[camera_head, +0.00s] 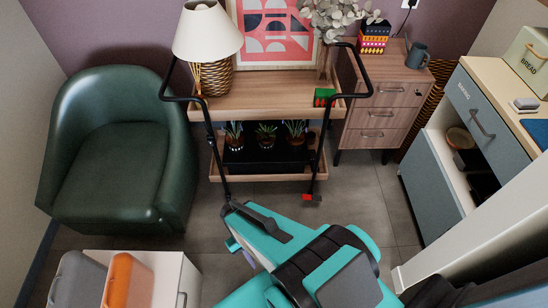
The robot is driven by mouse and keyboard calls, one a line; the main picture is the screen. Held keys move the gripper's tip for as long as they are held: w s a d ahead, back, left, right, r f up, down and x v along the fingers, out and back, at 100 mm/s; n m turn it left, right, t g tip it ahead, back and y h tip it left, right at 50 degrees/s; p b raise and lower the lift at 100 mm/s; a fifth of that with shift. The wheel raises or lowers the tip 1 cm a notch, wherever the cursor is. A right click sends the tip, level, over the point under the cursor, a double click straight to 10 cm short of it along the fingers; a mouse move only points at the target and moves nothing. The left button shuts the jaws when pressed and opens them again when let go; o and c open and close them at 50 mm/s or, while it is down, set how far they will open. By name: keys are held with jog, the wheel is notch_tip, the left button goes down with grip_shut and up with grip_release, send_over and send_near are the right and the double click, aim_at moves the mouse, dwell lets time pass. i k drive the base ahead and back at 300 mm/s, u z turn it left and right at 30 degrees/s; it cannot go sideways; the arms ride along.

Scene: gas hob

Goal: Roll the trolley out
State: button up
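The trolley (270,96) stands in the middle against the back wall. It has two wooden shelves and black tube handles that rise at both sides. A lamp with a wicker base (212,45) and a framed picture (275,30) stand on or behind its top shelf. Several potted plants (265,134) are on the lower shelf. A red part (312,197) shows at its front right foot; the front left foot is hidden behind my arm. My gripper (240,222) is low in front of the trolley's left front leg. Its fingers are not clear, nor is any contact.
A green armchair (120,150) stands close on the left, a wooden drawer cabinet (388,95) close on the right. Grey counter units (470,130) with an open drawer lie farther right. A white cabinet (185,280) is front left. Bare floor (370,200) lies before the trolley.

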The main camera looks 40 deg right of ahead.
aim_at(275, 67)
jog(key=z, duration=0.75)
jog(key=k, duration=1)
jog(key=u, duration=0.05)
jog(key=i, duration=0.85)
